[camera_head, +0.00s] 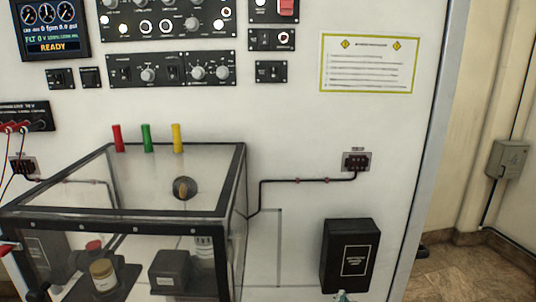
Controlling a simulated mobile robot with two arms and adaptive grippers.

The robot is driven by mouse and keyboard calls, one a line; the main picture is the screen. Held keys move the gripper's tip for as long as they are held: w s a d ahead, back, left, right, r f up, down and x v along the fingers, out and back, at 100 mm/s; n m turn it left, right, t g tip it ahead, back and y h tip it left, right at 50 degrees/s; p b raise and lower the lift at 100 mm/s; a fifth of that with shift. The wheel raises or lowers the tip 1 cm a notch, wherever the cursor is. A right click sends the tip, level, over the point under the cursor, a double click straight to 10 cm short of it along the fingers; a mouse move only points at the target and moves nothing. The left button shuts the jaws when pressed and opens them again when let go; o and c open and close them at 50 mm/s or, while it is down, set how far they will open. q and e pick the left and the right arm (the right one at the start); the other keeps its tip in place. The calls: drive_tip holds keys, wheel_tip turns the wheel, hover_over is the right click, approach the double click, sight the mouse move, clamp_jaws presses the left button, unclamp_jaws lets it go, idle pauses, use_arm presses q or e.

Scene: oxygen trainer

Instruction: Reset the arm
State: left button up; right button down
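Neither of my arms nor grippers can be made out in the head view. A white trainer panel (290,130) fills most of the picture. In front of it at the lower left stands a clear box (128,222) with a dark frame. A jar with a tan lid (104,274), a grey block (170,270) and a red-topped item (94,245) show inside the box. Red (118,138), green (147,138) and yellow (178,138) handles stand in a row along the box's back top edge.
A display reading READY (50,28) and dark switch panels (170,70) are on the upper wall. A black box (349,255) is low on the right. A cable (300,181) runs to a wall connector (356,162). Floor (460,275) shows at the far right.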

drive_tip(key=s+d+f+n+g+y, duration=0.15)
drive_tip(key=s+f+g, duration=0.35)
drive_tip(key=s+f, duration=0.6)
drive_tip(key=s+d+f+n+g+y, duration=0.1)
drive_tip(key=s+d+f+n+g, duration=0.35)
drive_tip(key=s, duration=1.05)
wheel_tip(320, 180, down, 30)
drive_tip(key=s+a+f+m+g, duration=0.1)
drive_tip(key=s+a+m+g, duration=0.1)
drive_tip(key=s+d+f+g, duration=0.1)
drive_tip(key=s+d+f, duration=0.2)
drive_tip(key=s+f, duration=1)
drive_tip(key=s, duration=0.3)
drive_tip(key=shift+f, duration=0.4)
